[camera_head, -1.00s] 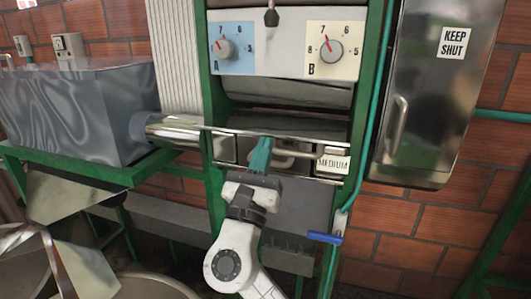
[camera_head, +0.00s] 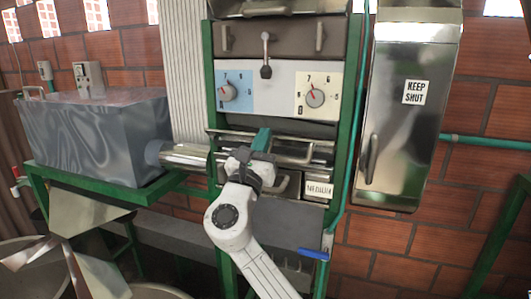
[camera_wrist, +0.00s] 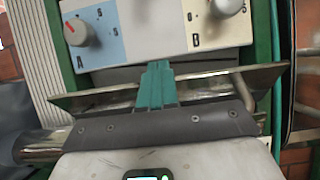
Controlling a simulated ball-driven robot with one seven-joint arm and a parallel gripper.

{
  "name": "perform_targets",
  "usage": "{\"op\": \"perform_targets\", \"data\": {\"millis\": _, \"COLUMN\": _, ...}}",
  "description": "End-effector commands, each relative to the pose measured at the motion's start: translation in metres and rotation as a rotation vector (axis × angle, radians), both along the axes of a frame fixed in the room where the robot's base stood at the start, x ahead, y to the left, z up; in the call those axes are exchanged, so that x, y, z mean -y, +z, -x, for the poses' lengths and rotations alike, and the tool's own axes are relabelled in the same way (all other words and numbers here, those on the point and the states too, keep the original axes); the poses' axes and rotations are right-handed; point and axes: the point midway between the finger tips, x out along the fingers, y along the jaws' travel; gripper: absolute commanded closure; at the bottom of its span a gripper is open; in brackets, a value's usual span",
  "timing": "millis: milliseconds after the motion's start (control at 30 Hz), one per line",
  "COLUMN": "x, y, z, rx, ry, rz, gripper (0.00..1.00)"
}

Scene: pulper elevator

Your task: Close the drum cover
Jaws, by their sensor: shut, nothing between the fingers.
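The drum cover (camera_head: 228,138) is a shiny metal flap with a bar handle (camera_head: 298,158), below the dial panel of the green-framed machine. In the wrist view the cover (camera_wrist: 90,97) shows as a long metal lip crossing behind my fingers, with the bent end of the handle (camera_wrist: 242,92) at right. A grey strip of the drum (camera_wrist: 210,68) shows between this lip and the panel. My gripper (camera_head: 263,138) is shut and empty, its teal fingers in front of the cover; they also show in the wrist view (camera_wrist: 157,72). I cannot tell whether they touch it.
The dial panel (camera_head: 270,88), with two knobs and a small lever, is just above. A plate marked MEDIUM (camera_head: 318,189) is at lower right. A steel cabinet (camera_head: 405,125) stands right, a metal tank (camera_head: 95,135) left. A teal pipe and blue valve handle (camera_head: 313,254) run down the right.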

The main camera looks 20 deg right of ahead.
Motion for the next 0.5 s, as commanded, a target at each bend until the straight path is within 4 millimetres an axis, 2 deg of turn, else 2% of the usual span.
{"op": "perform_targets", "data": {"millis": 33, "x": 0.004, "y": 0.007, "z": -0.008, "rx": 0.001, "ry": -0.004, "rz": 0.0, "gripper": 1.0}}
{"op": "perform_targets", "data": {"millis": 133, "x": 0.008, "y": 0.013, "z": -0.018, "rx": 0.0, "ry": -0.003, "rz": 0.0, "gripper": 1.0}}
{"op": "perform_targets", "data": {"millis": 500, "x": 0.008, "y": 0.012, "z": -0.019, "rx": 0.0, "ry": -0.001, "rz": 0.0, "gripper": 1.0}}
